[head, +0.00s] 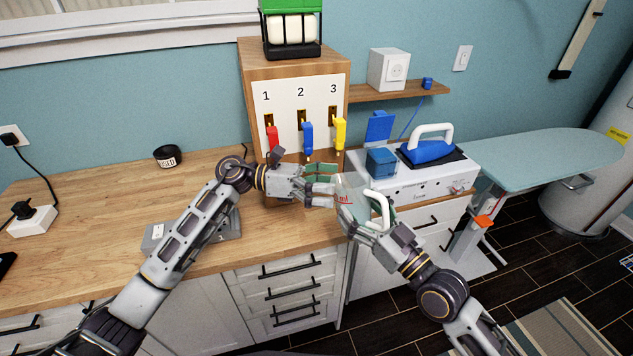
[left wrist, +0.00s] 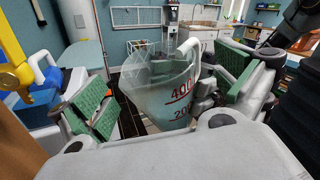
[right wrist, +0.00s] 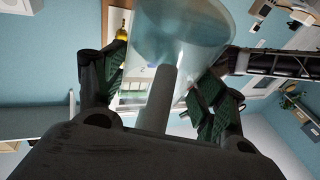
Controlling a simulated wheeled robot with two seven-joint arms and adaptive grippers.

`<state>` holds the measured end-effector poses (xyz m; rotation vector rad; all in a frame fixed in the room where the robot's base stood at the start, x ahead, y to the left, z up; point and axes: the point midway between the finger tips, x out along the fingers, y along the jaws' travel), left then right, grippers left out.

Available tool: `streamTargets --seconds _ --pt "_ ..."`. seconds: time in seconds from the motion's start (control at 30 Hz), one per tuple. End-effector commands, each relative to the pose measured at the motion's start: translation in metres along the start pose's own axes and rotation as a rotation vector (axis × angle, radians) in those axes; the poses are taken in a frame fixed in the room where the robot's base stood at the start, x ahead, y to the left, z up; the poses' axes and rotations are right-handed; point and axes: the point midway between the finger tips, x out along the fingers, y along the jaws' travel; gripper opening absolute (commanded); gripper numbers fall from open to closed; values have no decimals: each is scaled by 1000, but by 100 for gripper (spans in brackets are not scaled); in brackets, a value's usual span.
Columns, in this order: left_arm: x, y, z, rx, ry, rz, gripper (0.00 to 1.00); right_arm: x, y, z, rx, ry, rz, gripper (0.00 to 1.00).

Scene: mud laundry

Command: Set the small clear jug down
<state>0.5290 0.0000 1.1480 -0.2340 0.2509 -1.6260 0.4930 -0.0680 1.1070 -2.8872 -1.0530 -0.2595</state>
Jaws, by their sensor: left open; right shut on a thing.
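The small clear jug (head: 351,188), with red markings and a white handle (head: 378,208), is held in the air off the worktop's front right corner. My right gripper (head: 368,216) is shut on its handle; the right wrist view shows the handle (right wrist: 158,100) between the pads and the clear body (right wrist: 180,32) beyond. My left gripper (head: 331,189) is open beside the jug. In the left wrist view the jug (left wrist: 160,90) stands between the spread green pads, with gaps showing on both sides. I see nothing in the jug.
The wooden worktop (head: 110,215) has free room at left; a grey device (head: 165,236) lies partly behind my left arm. A dispenser box (head: 297,90) with red, blue and yellow levers stands behind. A white unit with a blue iron (head: 428,152) and blue container (head: 381,162) is at right.

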Motion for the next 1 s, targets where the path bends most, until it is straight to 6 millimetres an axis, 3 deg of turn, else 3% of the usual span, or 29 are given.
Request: streamTargets --seconds 0.4,0.87,1.0 --pt "43 0 0 0 -1 1 100 0 0 -1 0 2 0 1" --pt "50 0 0 0 0 1 100 0 0 -1 0 2 0 1" --pt "50 0 0 0 0 1 83 0 0 -1 0 2 0 1"
